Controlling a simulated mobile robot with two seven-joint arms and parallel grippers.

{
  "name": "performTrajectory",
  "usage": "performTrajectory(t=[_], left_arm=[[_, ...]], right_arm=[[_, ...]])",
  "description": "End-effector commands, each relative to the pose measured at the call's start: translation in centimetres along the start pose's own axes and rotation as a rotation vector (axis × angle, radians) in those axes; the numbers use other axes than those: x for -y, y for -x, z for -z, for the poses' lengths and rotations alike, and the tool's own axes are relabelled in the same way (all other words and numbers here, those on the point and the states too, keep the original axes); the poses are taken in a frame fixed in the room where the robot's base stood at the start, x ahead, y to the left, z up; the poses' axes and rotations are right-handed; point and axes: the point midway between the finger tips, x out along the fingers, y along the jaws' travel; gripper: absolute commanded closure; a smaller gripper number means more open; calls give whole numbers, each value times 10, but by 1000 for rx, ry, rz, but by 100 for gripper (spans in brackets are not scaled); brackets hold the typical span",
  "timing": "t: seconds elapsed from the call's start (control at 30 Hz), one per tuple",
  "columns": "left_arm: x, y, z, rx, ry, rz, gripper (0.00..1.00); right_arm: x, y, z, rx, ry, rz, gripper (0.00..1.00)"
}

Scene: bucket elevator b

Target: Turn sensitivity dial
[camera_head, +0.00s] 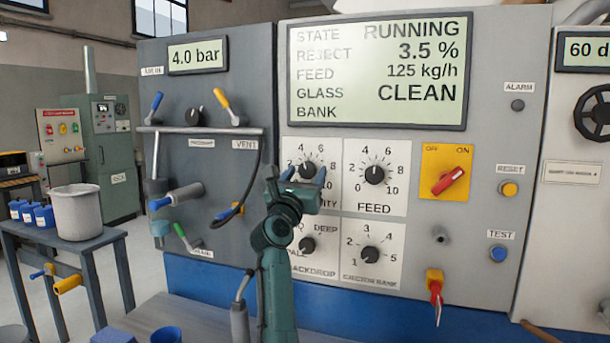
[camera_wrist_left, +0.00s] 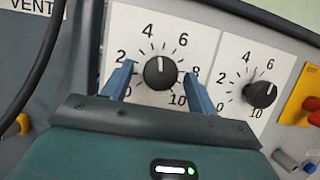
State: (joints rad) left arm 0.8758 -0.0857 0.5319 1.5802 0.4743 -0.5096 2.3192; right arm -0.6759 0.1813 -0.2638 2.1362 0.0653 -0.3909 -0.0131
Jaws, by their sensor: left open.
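The sensitivity dial (camera_head: 307,170) is a black round knob on a white 0-to-10 scale plate, upper left of the dial group. Its label is mostly hidden by my left gripper (camera_head: 295,177); only "ITY" shows. In the left wrist view the dial (camera_wrist_left: 160,73) has its white pointer mark between 4 and 6. My left gripper also shows there (camera_wrist_left: 158,88), open, with one blue fingertip on each side of the dial. Small gaps show between the fingers and the knob; I cannot tell the remaining depth. My right gripper is not in view.
The FEED dial (camera_head: 375,173) is close on the right. The backdrop dial (camera_head: 306,245) and ejector bank dial (camera_head: 369,255) sit below. A red switch (camera_head: 448,182) is further right. A black hose (camera_head: 250,180) hangs left of my gripper. The display (camera_head: 377,72) reads RUNNING, reject 3.5 %.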

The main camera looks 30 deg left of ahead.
Motion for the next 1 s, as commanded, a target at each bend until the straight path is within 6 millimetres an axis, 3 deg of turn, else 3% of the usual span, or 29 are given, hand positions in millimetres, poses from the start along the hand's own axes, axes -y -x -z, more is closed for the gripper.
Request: performTrajectory(t=[0.27, 0.8, 1.0], left_arm=[[0, -1, 0, 1, 0, 0, 41], [0, -1, 0, 0, 0, 1, 85], [-1, -1, -1, -1, -67, 26, 85]], right_arm=[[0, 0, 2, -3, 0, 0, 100], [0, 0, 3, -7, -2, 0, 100], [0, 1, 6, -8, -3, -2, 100]])
